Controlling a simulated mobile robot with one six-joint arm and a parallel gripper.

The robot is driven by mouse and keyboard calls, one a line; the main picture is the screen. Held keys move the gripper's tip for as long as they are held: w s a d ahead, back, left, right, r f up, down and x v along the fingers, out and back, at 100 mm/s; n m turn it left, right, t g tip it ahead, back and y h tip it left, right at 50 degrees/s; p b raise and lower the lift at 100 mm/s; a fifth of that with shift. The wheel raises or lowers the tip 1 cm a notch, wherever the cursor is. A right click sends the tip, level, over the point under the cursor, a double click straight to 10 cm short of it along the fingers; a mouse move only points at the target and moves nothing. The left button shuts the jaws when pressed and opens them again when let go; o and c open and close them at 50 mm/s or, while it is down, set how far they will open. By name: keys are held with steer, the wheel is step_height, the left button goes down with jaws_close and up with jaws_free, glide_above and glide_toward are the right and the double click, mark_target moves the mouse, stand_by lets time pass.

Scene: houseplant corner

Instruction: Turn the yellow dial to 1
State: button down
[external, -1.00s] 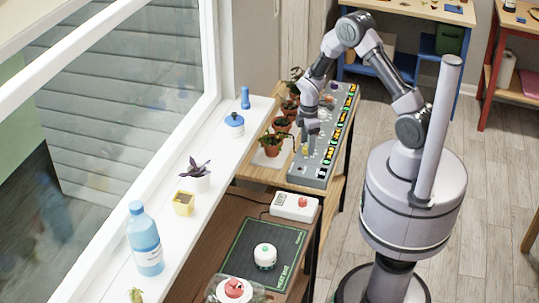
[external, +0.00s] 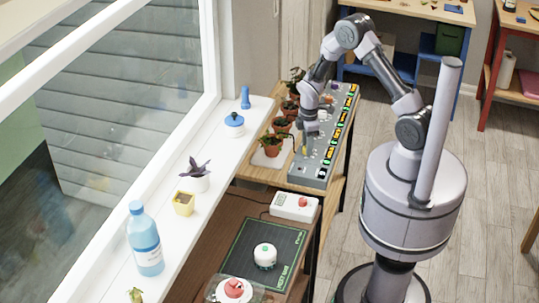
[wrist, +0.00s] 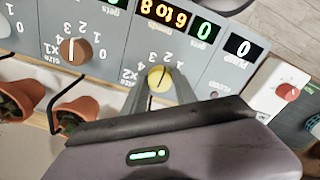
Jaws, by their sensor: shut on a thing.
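The panel's writing appears upside down here, and I cannot tell exactly which number the pointer marks. In the external view, my gripper (external: 308,142) reaches down to the near end of the panel (external: 310,176), and its fingers largely cover the dial.
A brown dial (wrist: 75,50) sits on the panel beside the yellow one, with lit displays (wrist: 163,12) along the edge. Potted plants (external: 272,146) stand close along the panel's left side. A white box with a red button (external: 294,206) lies nearer the camera.

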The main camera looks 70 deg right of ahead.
steer(key=m, duration=0.4)
steer(key=shift+b, duration=0.35)
steer(key=shift+m, duration=1.6)
steer(key=shift+b, duration=0.3)
steer(key=c, duration=1)
jaws_free()
steer(key=shift+o, duration=0.2)
step_height(320, 180, up, 17)
steer(key=p, duration=0.6)
steer(key=shift+r, duration=0.2)
